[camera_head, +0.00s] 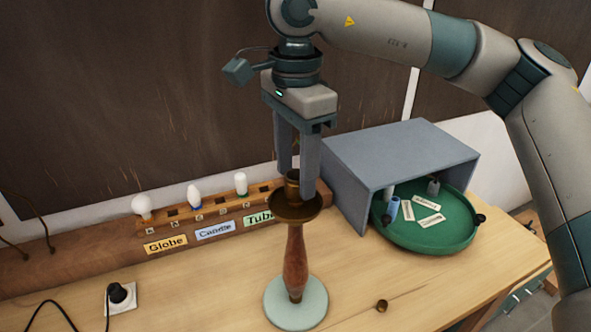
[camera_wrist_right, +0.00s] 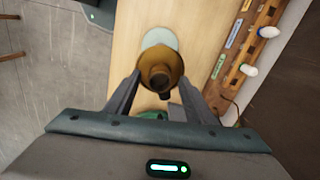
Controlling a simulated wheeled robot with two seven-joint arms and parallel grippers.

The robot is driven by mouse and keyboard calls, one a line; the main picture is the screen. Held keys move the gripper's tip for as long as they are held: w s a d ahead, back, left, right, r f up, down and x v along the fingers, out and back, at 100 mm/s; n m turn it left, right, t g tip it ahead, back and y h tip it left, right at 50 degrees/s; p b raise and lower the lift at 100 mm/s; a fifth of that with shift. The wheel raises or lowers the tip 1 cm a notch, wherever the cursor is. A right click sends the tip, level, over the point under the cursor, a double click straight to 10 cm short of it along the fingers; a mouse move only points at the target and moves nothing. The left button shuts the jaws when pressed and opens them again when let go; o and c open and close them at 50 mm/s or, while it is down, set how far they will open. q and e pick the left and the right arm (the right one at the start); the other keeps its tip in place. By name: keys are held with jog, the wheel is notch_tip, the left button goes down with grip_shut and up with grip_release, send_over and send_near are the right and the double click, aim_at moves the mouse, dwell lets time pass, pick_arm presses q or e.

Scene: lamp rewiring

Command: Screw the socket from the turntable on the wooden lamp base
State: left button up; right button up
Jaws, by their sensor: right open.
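The wooden lamp base (camera_head: 295,262) stands upright on a pale green round foot (camera_head: 297,303) near the table's front. A brass cup (camera_head: 296,207) tops it, with a dark brass socket (camera_head: 292,186) upright in the cup's middle. The cup (camera_wrist_right: 174,66) and socket (camera_wrist_right: 159,78) also show in the right wrist view. My right gripper (camera_head: 298,190) points straight down, its open fingers on either side of the socket. Whether they touch it is unclear. The green turntable (camera_head: 440,234) sits partly under a grey cover. My left gripper is not in view.
The grey box cover (camera_head: 400,150) stands right of the lamp. A wooden bulb rack (camera_head: 215,205) with Globe, Candle and Tube labels lies behind left. A small brass piece (camera_head: 382,305) lies right of the foot.

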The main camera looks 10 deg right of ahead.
jog(key=shift+f, duration=1)
jog(key=shift+c, duration=0.3)
